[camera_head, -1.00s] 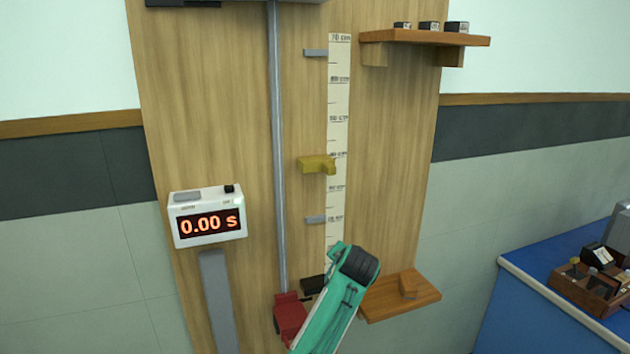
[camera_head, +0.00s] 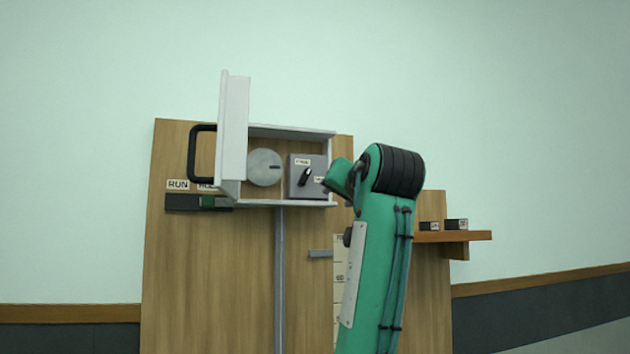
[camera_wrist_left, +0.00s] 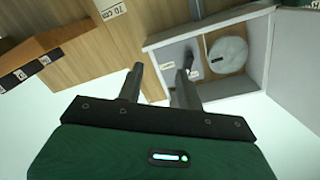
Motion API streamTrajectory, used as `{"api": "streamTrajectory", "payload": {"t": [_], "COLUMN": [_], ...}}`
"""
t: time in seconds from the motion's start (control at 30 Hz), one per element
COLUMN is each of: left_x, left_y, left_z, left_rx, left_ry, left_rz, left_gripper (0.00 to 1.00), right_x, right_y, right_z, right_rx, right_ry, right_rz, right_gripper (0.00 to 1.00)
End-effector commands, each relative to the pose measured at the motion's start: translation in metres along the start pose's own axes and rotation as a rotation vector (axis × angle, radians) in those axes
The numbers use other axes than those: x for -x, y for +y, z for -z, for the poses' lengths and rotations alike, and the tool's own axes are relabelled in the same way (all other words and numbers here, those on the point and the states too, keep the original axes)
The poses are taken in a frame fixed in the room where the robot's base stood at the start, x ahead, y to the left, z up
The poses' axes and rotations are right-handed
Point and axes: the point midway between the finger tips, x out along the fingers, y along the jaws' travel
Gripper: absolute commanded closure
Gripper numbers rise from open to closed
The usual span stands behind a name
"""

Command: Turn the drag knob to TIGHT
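The drag knob (camera_head: 305,177) is a small black lever-shaped knob on a grey square plate (camera_head: 295,189) inside an open white box. It is tilted, its upper end leaning right. One small label is above it and one to its right; their print is too small to read surely. In the left wrist view the knob (camera_wrist_left: 188,60) shows just beyond the right-hand fingertip. My left gripper (camera_wrist_left: 158,80) is open and empty, its fingers apart in front of the box's edge. In the head view my green wrist hides most of the gripper. My right gripper is not in view.
The box's door (camera_head: 234,125) stands open at the left with a black handle (camera_head: 194,155). A round grey disc (camera_head: 264,167) sits left of the knob plate. Box walls (camera_head: 290,132) surround both. A wooden shelf (camera_head: 470,236) with small blocks is at right.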

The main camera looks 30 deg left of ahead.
Motion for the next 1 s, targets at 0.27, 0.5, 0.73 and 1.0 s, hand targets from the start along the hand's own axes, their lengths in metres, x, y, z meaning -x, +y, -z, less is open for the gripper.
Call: {"api": "streamTrajectory", "payload": {"t": [0.27,0.5,0.73,1.0], "left_x": [0.033,0.006,-0.041,-0.085], "left_y": [-0.059,-0.063,-0.066,-0.068], "left_z": [0.029,0.033,0.035,0.034], "left_rx": [0.057,0.056,0.055,0.056], "left_ry": [0.012,0.009,0.008,0.01], "left_rz": [0.055,0.056,0.056,0.055], "left_gripper": [0.64,0.64,0.64,0.64], "right_x": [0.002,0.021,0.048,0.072], "right_y": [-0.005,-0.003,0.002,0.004], "right_z": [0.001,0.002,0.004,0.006], "right_rx": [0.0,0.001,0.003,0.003], "right_ry": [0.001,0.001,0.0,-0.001], "right_rz": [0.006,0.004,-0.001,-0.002], "right_gripper": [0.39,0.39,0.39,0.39]}}
